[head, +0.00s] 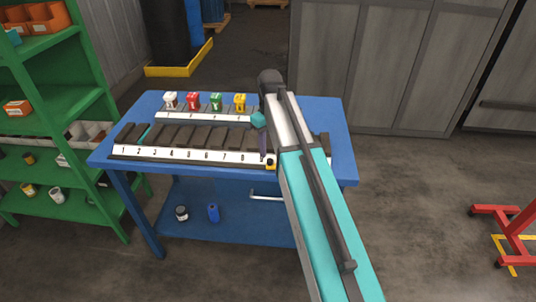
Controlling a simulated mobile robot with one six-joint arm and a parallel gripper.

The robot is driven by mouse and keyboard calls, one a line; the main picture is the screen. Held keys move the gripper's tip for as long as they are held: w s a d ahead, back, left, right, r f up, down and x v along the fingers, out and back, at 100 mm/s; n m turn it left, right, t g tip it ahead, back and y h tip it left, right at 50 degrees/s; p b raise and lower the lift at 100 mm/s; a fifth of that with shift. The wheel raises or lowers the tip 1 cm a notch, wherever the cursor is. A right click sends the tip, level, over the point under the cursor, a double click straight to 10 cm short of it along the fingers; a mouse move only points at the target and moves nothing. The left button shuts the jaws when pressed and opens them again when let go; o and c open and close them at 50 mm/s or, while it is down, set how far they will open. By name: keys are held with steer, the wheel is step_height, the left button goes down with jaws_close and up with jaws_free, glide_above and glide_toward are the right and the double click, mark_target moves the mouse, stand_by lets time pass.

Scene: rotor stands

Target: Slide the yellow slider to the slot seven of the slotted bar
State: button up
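The slotted bar (180,154) lies along the front of the blue table, with dark slots behind a white strip whose numbers read from 1 at the left to 8. Slot seven's number (224,157) shows clear, left of my arm. A small yellow and black piece (270,164), apparently the yellow slider, sits at the strip's front just right of the 8. My gripper (263,150) reaches down right above or at this piece. My arm hides the bar's right part. Contact and finger opening are too small to tell.
A green shelf (60,100) stands left of the blue table (345,150). Grey cabinets (390,65) stand behind.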

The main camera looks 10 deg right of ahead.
mark_target(269, 159)
steer(key=shift+f+p, duration=0.55)
steer(key=shift+f, duration=1.7)
steer(key=shift+c, duration=0.4)
jaws_close()
steer(key=shift+a, duration=0.15)
